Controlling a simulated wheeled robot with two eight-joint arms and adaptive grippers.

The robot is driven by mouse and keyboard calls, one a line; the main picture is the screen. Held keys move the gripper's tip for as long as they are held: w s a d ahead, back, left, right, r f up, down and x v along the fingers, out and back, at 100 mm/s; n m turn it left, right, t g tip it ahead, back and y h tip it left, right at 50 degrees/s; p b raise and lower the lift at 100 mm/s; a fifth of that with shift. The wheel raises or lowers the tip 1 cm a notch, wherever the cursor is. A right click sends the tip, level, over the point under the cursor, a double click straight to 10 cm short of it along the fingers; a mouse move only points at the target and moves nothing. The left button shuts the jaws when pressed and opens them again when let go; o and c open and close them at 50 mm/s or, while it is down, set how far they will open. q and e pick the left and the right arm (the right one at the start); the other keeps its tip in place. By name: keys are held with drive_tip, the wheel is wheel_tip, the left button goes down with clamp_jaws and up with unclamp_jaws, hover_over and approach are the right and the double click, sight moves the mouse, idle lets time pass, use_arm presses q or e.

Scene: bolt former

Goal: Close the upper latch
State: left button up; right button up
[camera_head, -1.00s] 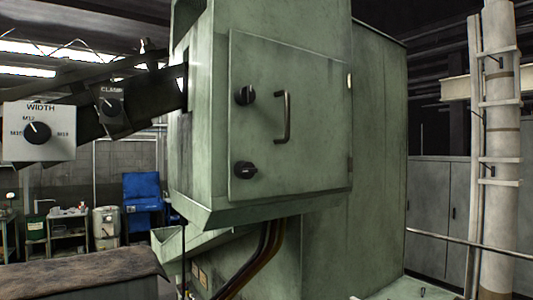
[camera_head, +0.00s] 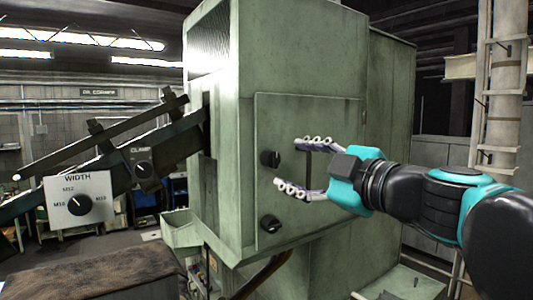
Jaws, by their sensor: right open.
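The upper latch (camera_head: 270,158) is a round black knob near the left edge of the green cabinet door (camera_head: 305,112). A similar lower latch (camera_head: 270,224) sits below it. The door lies flush with the cabinet front. My right gripper (camera_head: 289,164) reaches in from the right, in front of the door. Its two fingers are spread, one above and to the right of the upper latch and one below it. I cannot tell whether they touch it. The gripper partly covers the door handle (camera_head: 308,168). My left gripper is not in view.
A WIDTH dial panel (camera_head: 78,200) and a CLAMP dial (camera_head: 141,169) stand at the left by a sloping dark rail (camera_head: 95,142). A brown-topped surface (camera_head: 90,268) is at lower left. A pale column (camera_head: 503,100) stands at right.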

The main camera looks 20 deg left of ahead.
sight(276, 160)
drive_tip(key=x, duration=0.6)
drive_tip(key=shift+w+a+f, duration=0.1)
drive_tip(key=shift+w+a, duration=0.05)
drive_tip(key=shift+w, duration=0.1)
drive_tip(key=shift+w+f+m, duration=0.15)
drive_tip(key=shift+m, duration=0.85)
drive_tip(key=shift+a+m+b, duration=0.1)
drive_tip(key=shift+m+b, duration=0.4)
drive_tip(key=shift+m, duration=0.3)
drive_tip(key=shift+s+m, duration=0.25)
drive_tip(key=shift+m, duration=0.65)
drive_tip(key=shift+s+d+r+m, duration=0.15)
drive_tip(key=shift+d+r+m, duration=0.15)
drive_tip(key=shift+m, duration=0.5)
drive_tip(key=shift+m+p, duration=0.4)
drive_tip(key=shift+m, duration=0.2)
drive_tip(key=shift+w+a+f+m, duration=0.1)
drive_tip(key=shift+m, duration=0.5)
drive_tip(key=shift+w+a+m, duration=0.1)
drive_tip(key=shift+m, duration=0.5)
drive_tip(key=shift+d, duration=0.1)
drive_tip(key=shift+s, duration=0.1)
